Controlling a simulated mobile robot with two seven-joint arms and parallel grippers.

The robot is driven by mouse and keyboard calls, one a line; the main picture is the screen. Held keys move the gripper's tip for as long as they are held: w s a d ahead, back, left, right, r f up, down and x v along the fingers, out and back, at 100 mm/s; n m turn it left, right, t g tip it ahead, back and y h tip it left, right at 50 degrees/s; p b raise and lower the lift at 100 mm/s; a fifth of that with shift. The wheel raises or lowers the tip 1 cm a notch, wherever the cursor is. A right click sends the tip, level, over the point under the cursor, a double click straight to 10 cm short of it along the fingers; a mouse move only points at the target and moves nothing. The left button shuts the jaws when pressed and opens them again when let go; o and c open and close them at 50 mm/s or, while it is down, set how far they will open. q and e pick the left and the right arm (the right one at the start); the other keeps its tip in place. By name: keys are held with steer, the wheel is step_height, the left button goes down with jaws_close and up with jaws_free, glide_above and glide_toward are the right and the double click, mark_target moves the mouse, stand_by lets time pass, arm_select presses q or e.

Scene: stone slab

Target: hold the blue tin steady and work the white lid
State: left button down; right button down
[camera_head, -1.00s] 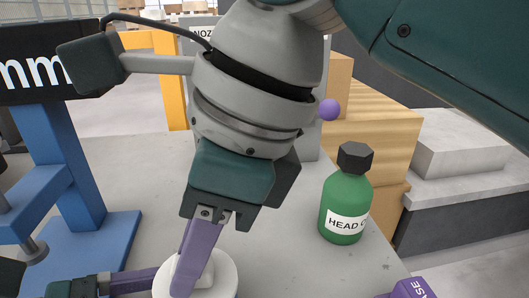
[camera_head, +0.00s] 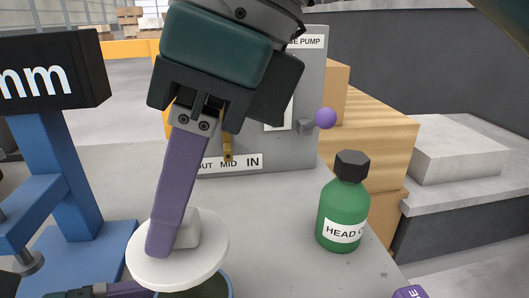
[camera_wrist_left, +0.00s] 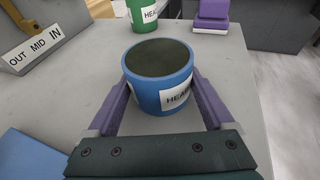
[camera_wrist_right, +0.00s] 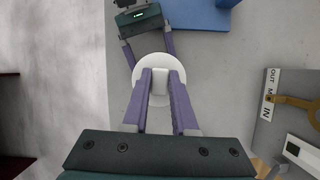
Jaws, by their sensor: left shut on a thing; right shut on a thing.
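The blue tin (camera_wrist_left: 160,93) stands upright on the grey slab, and its open dark mouth faces up in the left wrist view. My left gripper (camera_wrist_left: 163,88) is shut on the tin, one purple finger on each side. The white lid (camera_head: 208,262) is off the tin, held above its rim in the head view, where only a bit of the tin shows at the bottom edge. My right gripper (camera_wrist_right: 160,82) is shut on the square knob in the middle of the lid. The lid also shows in the right wrist view (camera_wrist_right: 122,92).
A green bottle (camera_head: 342,217) with a black cap stands to the right. A grey pump panel (camera_head: 300,145) with a purple-knobbed lever is behind. A blue stand (camera_head: 60,170) is at the left. The slab between tin and bottle is clear.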

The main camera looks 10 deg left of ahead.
stand_by(0.3)
arm_select(q)
jaws_free()
steer(key=v, duration=1.2)
steer(key=shift+s+r, duration=0.1)
